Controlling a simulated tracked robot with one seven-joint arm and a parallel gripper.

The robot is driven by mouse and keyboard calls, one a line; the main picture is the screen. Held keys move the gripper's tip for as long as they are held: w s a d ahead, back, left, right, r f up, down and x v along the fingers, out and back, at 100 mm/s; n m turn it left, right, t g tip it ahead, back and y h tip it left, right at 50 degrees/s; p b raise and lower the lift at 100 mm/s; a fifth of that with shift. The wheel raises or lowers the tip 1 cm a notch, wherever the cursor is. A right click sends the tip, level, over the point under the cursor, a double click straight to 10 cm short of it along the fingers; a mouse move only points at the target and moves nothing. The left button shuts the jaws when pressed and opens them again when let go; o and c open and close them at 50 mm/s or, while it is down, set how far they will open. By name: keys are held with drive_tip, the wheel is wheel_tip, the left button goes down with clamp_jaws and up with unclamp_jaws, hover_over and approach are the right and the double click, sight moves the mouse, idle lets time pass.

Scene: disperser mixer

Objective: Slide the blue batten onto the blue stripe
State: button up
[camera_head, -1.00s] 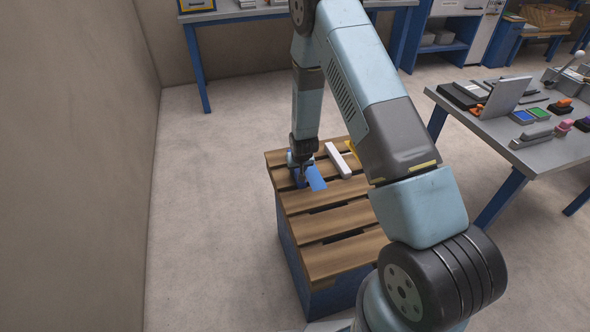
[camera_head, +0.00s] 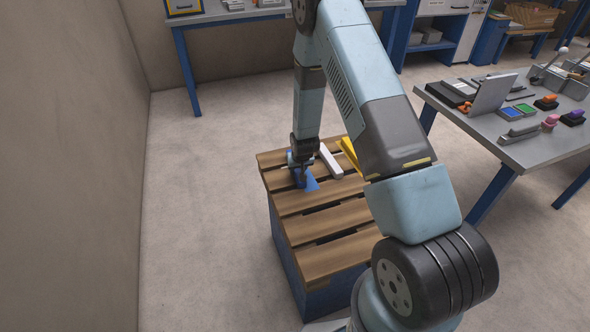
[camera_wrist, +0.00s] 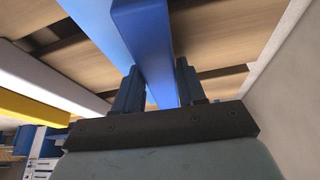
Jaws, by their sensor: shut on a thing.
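The blue batten (camera_wrist: 146,35) is a dark blue bar between the fingers of my gripper (camera_wrist: 158,88) in the wrist view. In the head view my gripper (camera_head: 300,166) is low over the far left of the slatted wooden top, shut on the batten (camera_head: 299,179), which is partly hidden by it. The blue stripe (camera_head: 312,185) is a lighter blue flat band on the slats, right beside the batten. It also shows left of the batten in the wrist view (camera_wrist: 93,18). The batten's edge hides part of it; I cannot tell how much they overlap.
A white batten (camera_head: 330,162) and a yellow batten (camera_head: 349,152) lie right of the stripe on the slatted top (camera_head: 325,222). Its near slats are bare. A grey table (camera_head: 490,125) with several small items stands to the right. A wall (camera_head: 75,170) is at left.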

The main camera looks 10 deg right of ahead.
drive_tip(key=shift+w+d, duration=0.1)
drive_tip(key=shift+d, duration=0.95)
drive_tip(key=shift+d, duration=0.1)
drive_tip(key=o, duration=1.2)
drive_tip(key=shift+r, duration=0.1)
